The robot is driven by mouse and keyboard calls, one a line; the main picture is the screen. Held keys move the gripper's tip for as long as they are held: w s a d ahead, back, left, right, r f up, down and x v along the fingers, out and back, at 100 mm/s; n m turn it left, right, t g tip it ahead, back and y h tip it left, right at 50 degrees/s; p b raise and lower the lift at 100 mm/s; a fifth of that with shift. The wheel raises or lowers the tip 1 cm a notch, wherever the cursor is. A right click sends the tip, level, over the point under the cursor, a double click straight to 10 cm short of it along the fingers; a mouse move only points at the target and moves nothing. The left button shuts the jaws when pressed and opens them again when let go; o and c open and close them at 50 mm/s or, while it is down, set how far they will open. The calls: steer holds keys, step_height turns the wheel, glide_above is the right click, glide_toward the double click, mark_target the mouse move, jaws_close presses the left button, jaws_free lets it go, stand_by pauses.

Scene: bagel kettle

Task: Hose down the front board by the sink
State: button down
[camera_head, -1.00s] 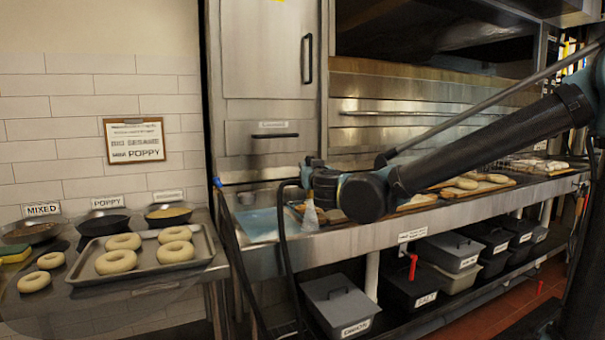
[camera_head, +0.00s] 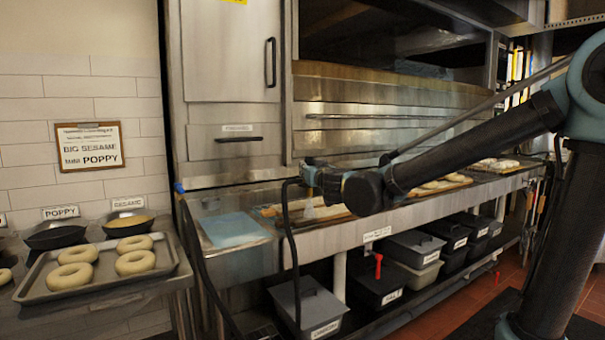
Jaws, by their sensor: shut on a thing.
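My gripper (camera_head: 310,177) hangs over the steel counter (camera_head: 365,232), to the right of the blue sink basin (camera_head: 232,229). It is shut on the end of a black hose (camera_head: 291,240), which drops down over the counter's front edge. The fingers are small and partly hidden by my wrist. A pale whitish patch, perhaps water, shows just below the gripper. The nearest wooden board (camera_head: 328,213) lies beside the sink, under my gripper and forearm, partly hidden by them. Whether its surface is wet or dirty cannot be told.
More boards with bagels (camera_head: 440,185) lie farther right along the counter. Lidded bins (camera_head: 312,307) stand on the shelf below; a red-handled tool (camera_head: 378,265) stands among them. A tray of bagels (camera_head: 102,268) and topping bowls (camera_head: 130,225) stand at left.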

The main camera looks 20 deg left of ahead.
steer(key=w+d, duration=1.2)
steer(key=w, duration=0.3)
steer(key=w+d, duration=1.2)
steer(key=w, duration=0.3)
steer(key=s+a, duration=1.2)
steer(key=s, duration=0.4)
steer(key=s+a, duration=1.3)
steer(key=s, duration=0.3)
steer(key=s+a, duration=1.3)
steer(key=s, duration=0.3)
steer(key=shift+s+a, duration=0.25)
